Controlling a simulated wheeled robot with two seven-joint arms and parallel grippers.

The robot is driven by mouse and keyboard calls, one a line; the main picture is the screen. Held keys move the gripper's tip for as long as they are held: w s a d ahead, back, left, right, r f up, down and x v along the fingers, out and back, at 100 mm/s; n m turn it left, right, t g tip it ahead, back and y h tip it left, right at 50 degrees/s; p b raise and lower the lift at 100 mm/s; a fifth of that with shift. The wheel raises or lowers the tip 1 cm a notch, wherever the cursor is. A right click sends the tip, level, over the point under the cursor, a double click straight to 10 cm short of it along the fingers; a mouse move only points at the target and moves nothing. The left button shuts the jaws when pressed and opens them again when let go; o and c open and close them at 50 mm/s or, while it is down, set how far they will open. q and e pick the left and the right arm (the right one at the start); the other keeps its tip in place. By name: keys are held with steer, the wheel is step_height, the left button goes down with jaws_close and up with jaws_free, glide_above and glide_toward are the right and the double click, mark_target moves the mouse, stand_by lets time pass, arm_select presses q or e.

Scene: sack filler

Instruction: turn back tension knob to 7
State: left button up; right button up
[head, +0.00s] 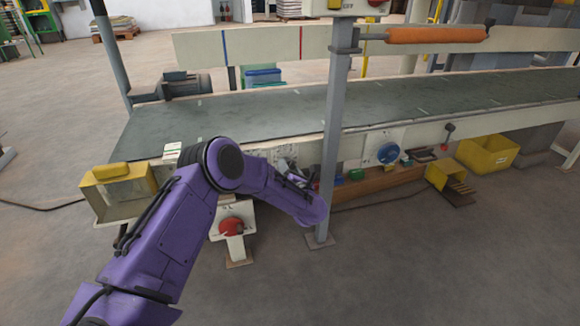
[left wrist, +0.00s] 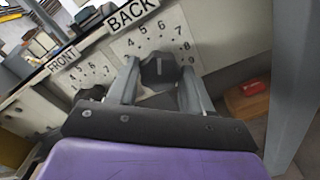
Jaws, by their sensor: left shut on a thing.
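The back tension knob (left wrist: 158,74) is a dark faceted knob under the BACK label (left wrist: 132,14). Its dial plate (left wrist: 125,46) carries numbers around it. A light mark on the knob points up, close to the 6. My left gripper (left wrist: 160,68) has one finger on each side of the knob and is shut on it. In the head view my purple left arm reaches across to the machine's side panel, and the left gripper (head: 287,172) is small and partly hidden there. The front knob (left wrist: 94,93) sits to the left under the FRONT label (left wrist: 62,60). My right gripper is not in view.
A grey post (head: 333,130) stands close to my left wrist, and also on the right of the wrist view (left wrist: 293,90). A red button (head: 231,226) on a pedestal is below the arm. A blue handwheel (head: 388,153) and yellow bin (head: 487,153) are to the right.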

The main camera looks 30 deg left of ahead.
arm_select(q)
steer(key=shift+f+m+p, duration=0.1)
steer(key=shift+m+p, duration=1.15)
steer(key=shift+m, duration=2.05)
steer(key=shift+s, duration=0.1)
steer(key=o, duration=1)
steer(key=shift+o, duration=0.2)
steer(key=p+v, duration=0.3)
steer(key=v, duration=0.7)
steer(key=shift+s+d, duration=0.2)
steer(key=shift+s, duration=0.05)
